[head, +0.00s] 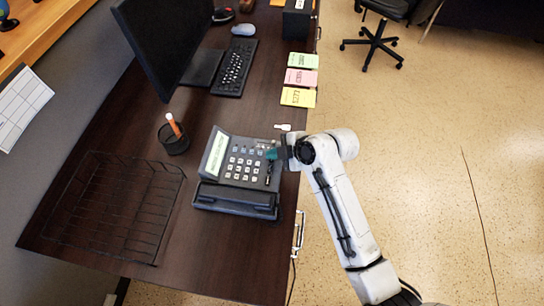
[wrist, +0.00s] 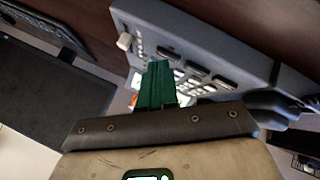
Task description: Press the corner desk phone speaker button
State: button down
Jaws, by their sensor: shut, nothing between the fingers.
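The dark grey desk phone (head: 228,190) lies on the brown desk near its right edge, with a keypad, a pale label strip and a handset (head: 235,199) along its near side. In the wrist view the phone (wrist: 190,30) fills the upper middle, its rows of keys just beyond my fingers. My gripper (head: 271,154) is shut and empty, its green fingertips over the right part of the phone. The green fingers also show in the wrist view (wrist: 158,86), partly covering the keys. I cannot tell which key is the speaker button, or whether the fingertips touch the phone.
A black wire tray (head: 118,205) and a pen cup (head: 173,140) stand left of the phone. A monitor (head: 165,40), keyboard (head: 236,68) and mouse (head: 243,29) are farther back. Sticky notes (head: 300,77) line the right edge. Open floor lies to the right.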

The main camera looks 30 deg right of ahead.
aim_at(275, 161)
jog(key=shift+f, duration=0.15)
dwell(0.4)
jog(key=shift+r+p, duration=0.65)
jog(key=shift+r, duration=0.2)
notch_tip(275, 161, up, 5)
jog(key=p, duration=0.4)
